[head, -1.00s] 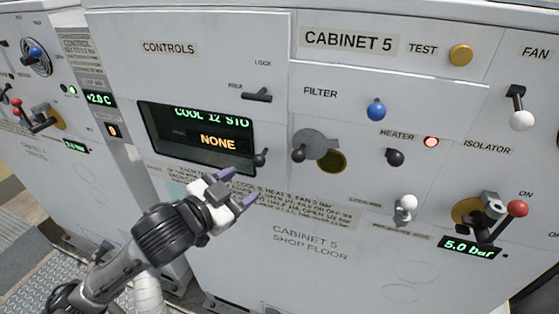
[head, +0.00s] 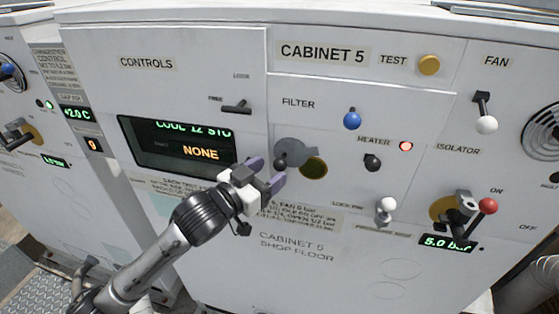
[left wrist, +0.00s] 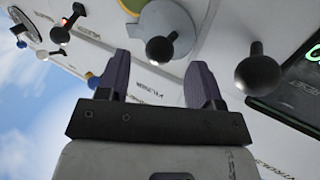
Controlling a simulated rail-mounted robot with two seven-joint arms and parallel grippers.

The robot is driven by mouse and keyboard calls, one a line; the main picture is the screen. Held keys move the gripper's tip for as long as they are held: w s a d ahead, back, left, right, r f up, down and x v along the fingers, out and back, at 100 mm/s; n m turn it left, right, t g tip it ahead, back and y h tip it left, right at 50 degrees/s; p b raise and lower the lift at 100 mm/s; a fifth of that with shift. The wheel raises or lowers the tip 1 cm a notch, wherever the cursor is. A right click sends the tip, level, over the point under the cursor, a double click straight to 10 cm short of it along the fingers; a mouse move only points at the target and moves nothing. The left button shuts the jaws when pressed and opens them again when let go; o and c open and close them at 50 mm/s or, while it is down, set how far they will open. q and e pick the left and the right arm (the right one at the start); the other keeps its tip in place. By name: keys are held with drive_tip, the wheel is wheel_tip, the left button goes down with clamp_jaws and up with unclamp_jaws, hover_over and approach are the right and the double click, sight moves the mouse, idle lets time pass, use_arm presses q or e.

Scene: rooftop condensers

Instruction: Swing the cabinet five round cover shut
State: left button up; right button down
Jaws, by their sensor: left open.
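The cabinet five round cover is a grey disc (head: 294,150) with a black ball knob (head: 280,164) at its lower left. It stands swung to the left, beside a round olive-brass port (head: 314,168) that is largely uncovered. My left gripper (head: 267,172) is open and empty, its purple fingers just left of and below the knob. In the left wrist view the cover's knob (left wrist: 160,50) shows beyond the gap between the fingers (left wrist: 160,78), seemingly apart from them. My right gripper is not in view.
Left of the cover is a display (head: 170,148); another ball knob (left wrist: 258,75) near it shows in the left wrist view. A blue knob (head: 352,118), black heater knob (head: 372,162), white knob (head: 387,205) and red-tipped isolator lever (head: 487,206) are to the right.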

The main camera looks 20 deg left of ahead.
sight(275, 168)
use_arm(q)
drive_tip(key=shift+p+x, duration=0.35)
drive_tip(key=shift+x, duration=1.7)
clamp_jaws()
